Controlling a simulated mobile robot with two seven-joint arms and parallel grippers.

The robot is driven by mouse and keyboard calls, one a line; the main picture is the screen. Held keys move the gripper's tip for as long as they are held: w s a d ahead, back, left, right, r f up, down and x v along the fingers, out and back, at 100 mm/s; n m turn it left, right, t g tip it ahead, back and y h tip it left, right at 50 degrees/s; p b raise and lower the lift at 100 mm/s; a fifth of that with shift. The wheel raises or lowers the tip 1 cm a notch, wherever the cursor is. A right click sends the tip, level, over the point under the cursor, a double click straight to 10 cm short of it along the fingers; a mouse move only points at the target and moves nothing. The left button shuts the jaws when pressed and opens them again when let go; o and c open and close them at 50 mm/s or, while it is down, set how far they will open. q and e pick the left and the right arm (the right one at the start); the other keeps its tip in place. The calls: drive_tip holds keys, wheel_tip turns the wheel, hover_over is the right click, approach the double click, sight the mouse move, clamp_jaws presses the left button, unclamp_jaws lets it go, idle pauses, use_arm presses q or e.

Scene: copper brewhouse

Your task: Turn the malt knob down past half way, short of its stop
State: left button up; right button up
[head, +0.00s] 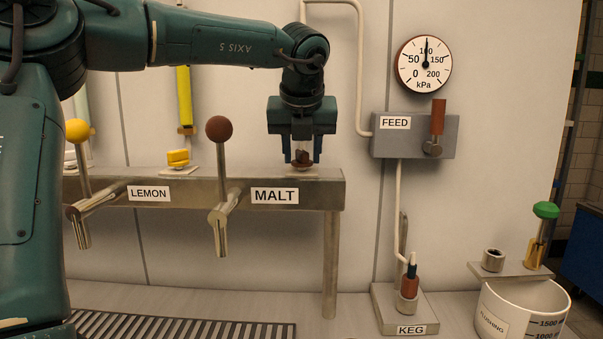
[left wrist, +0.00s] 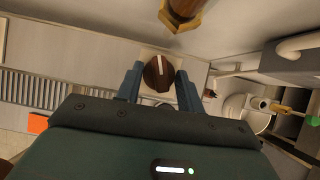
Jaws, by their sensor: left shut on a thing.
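The malt knob (head: 302,164) is a small dark brown knob on a plate on top of the steel tap rail, above and behind the MALT label (head: 274,196). My left gripper (head: 303,155) points down over it, with one finger on each side, shut on the knob. In the left wrist view the knob (left wrist: 158,75) sits between the two blue fingers of my gripper (left wrist: 159,88). Its white pointer line runs nearly straight up the picture. No scale or stop marks can be made out around it. My right gripper is not in view.
Left of the knob stand the malt tap handle (head: 219,128) with a brown ball, the yellow lemon knob (head: 178,158) and the yellow-ball lemon tap (head: 77,130). Right are the feed box (head: 415,150), a gauge (head: 424,64), the keg coupling (head: 408,288) and a flushing bucket (head: 520,312).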

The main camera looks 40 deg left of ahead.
sight(303, 152)
use_arm(q)
drive_tip(key=shift+w+d+r+n+g+y+p, duration=0.15)
drive_tip(key=shift+n+g+y+p, duration=0.15)
drive_tip(key=shift+n+p, duration=0.3)
drive_tip(key=o, duration=0.9)
drive_tip(key=shift+o, duration=0.4)
wheel_tip(303, 152, up, 6)
drive_tip(key=p, duration=0.5)
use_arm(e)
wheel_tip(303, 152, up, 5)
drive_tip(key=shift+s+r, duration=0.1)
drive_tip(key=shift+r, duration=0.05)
